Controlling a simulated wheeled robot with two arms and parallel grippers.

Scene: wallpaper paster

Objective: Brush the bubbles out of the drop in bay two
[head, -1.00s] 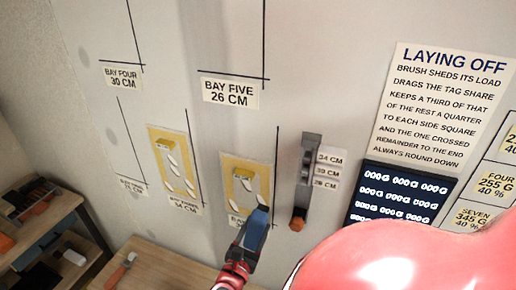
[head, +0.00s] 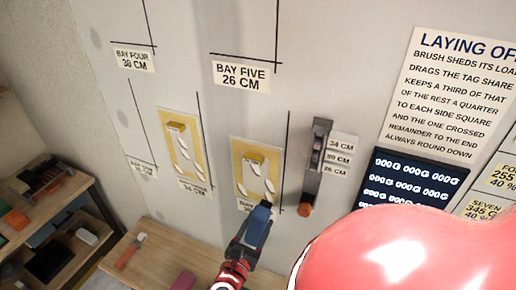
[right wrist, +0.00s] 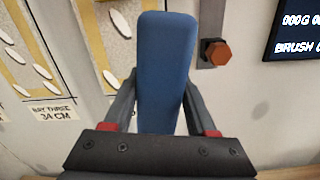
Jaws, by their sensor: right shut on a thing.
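The right-hand yellow drop (head: 240,180) hangs on the wall with a yellow block (head: 254,157) near its top and white oval bubbles (head: 269,185) on it. Its label is mostly hidden, so I cannot read its bay name. My right gripper (head: 247,240) is shut on a blue brush (head: 258,222), whose upper end overlaps the drop's lower edge in the head view; I cannot tell if it touches. The brush stands upright in the right wrist view (right wrist: 163,70), with bubbles (right wrist: 121,23) to its left. My left gripper is not in view.
Another yellow drop (head: 166,140) with bubbles hangs left, above a label (right wrist: 55,112) reading bay three, 34 cm. Right are a dark wall bracket (head: 317,160) with an orange knob, a dark display (head: 410,185) and a laying-off notice (head: 445,95). A wooden table (head: 160,262) stands below.

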